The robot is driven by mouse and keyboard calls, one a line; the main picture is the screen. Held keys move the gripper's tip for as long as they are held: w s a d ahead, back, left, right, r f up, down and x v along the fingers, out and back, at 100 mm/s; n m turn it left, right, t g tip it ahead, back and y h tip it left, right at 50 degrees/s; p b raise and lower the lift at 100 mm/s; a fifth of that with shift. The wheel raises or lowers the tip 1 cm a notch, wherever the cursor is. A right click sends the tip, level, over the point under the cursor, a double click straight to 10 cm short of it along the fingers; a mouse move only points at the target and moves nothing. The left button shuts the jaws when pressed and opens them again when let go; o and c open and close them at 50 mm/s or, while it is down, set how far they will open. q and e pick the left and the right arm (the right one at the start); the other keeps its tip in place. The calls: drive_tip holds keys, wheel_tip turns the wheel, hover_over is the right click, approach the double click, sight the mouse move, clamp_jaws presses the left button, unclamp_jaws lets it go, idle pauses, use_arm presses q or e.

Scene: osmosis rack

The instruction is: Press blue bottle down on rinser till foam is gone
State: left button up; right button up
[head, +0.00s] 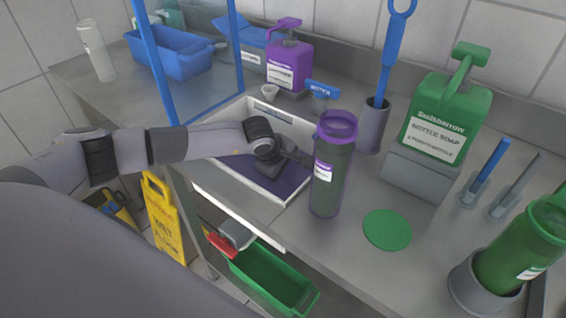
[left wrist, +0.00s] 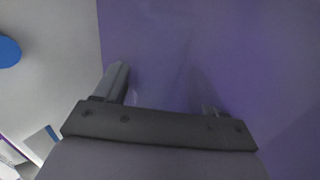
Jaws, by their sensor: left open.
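No plainly blue bottle shows. A tall dark bottle with a purple rim and label (head: 328,185) stands upright on the counter, in the middle of the head view. My left gripper (head: 302,158) is open just left of it, over the purple-floored basin; contact cannot be told. In the left wrist view, the open fingers (left wrist: 165,95) face a close purple surface that fills most of the picture; whether it is bottle or basin is unclear. A green bottle (head: 525,250) tilts in a grey round holder (head: 478,290) at right. I cannot identify the rinser for sure. No foam is visible.
A purple pump bottle (head: 289,62), a blue water-labelled fixture (head: 322,90) and a green soap dispenser (head: 448,115) stand behind. A blue brush sits in a grey cup (head: 373,128). A green disc (head: 387,229) lies flat at front. A clear blue-edged panel (head: 195,60) stands left.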

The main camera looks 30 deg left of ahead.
use_arm(q)
drive_tip(key=shift+x, duration=1.05)
drive_tip(key=c, duration=0.7)
drive_tip(key=shift+o, duration=0.7)
drive_tip(key=shift+r+p, duration=3.1)
drive_tip(key=shift+r, duration=1.7)
drive_tip(key=shift+c, duration=0.2)
wheel_tip(320, 180, up, 12)
drive_tip(key=shift+f+p, duration=0.25)
drive_tip(key=shift+p, duration=0.05)
